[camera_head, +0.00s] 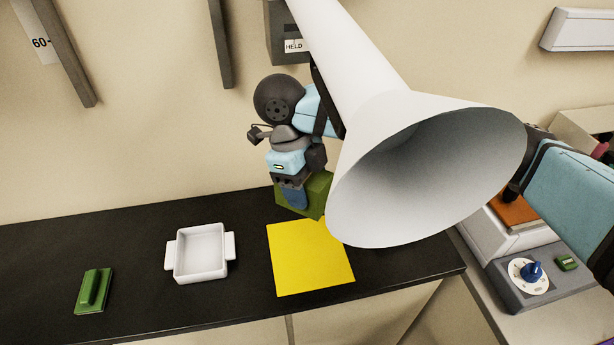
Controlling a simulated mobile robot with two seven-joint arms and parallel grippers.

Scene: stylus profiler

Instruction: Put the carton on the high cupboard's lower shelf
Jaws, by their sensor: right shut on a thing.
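My right gripper (290,188) reaches down behind a white cone and is shut on a green box (318,190), which looks like the carton. The gripper covers the front of the box and the cone hides part of its right side. The box is at the back of the black bench, behind the yellow mat. I cannot tell whether it touches the bench top. A grey box labelled HELD (285,42) is on the wall above; whether it is part of the high cupboard is unclear. No lower shelf shows clearly. My left gripper is not in view.
The large white cone (380,130) hangs close in front of my right arm. On the black bench (140,237) are a yellow mat (310,260), a white tray (225,262) and a green block (94,290). A grey device with a blue knob (532,270) stands at right.

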